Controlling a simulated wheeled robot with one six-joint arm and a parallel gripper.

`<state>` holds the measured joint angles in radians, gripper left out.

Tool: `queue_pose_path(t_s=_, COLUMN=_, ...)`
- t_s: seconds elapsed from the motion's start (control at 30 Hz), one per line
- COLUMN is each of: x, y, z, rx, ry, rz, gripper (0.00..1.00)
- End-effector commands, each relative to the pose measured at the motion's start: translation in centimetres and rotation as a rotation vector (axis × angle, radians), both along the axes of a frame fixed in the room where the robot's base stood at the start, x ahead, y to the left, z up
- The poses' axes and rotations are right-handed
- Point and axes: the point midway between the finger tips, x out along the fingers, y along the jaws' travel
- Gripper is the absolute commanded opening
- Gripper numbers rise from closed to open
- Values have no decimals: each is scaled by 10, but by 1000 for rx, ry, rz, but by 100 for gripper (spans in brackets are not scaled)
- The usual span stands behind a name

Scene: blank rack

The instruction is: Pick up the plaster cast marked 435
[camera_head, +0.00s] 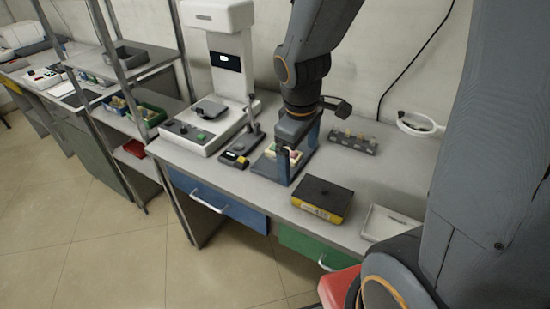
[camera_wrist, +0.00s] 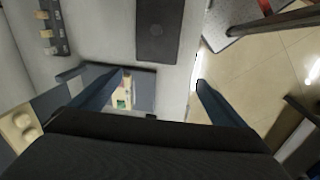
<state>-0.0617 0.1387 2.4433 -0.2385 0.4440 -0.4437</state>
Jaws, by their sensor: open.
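A small cream cast with pink and green patches (camera_head: 285,152) sits on a dark blue-grey block or tray on the bench. It also shows in the wrist view (camera_wrist: 122,97), close to the left finger. Any number on it is too small to read. My gripper (camera_head: 297,163) is open and points down over the cast, with its fingers partly hiding it in the head view. In the wrist view my gripper (camera_wrist: 162,84) has its fingers wide apart with nothing held. I cannot tell how high the fingertips are above the tray.
A yellow box with a black lid (camera_head: 322,196) stands right of the tray, near the bench's front edge. A white tray (camera_head: 388,224) lies further right. A grey holder with several pegs (camera_head: 353,142) stands behind.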

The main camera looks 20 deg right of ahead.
Motion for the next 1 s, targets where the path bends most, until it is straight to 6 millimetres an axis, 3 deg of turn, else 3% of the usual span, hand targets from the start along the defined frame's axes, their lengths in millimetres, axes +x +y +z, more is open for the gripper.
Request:
queue_pose_path(t_s=0.2, x=72, y=13, z=-29, rx=-238, ry=76, rz=843, gripper=100)
queue_pose_path(t_s=0.4, x=118, y=27, z=-43, rx=-406, ry=153, rz=1378, gripper=100)
queue_pose_path(t_s=0.6, x=136, y=31, z=-51, rx=-472, ry=190, rz=1574, gripper=100)
queue_pose_path(t_s=1.0, x=144, y=18, z=-92, rx=-472, ry=194, rz=1582, gripper=100)
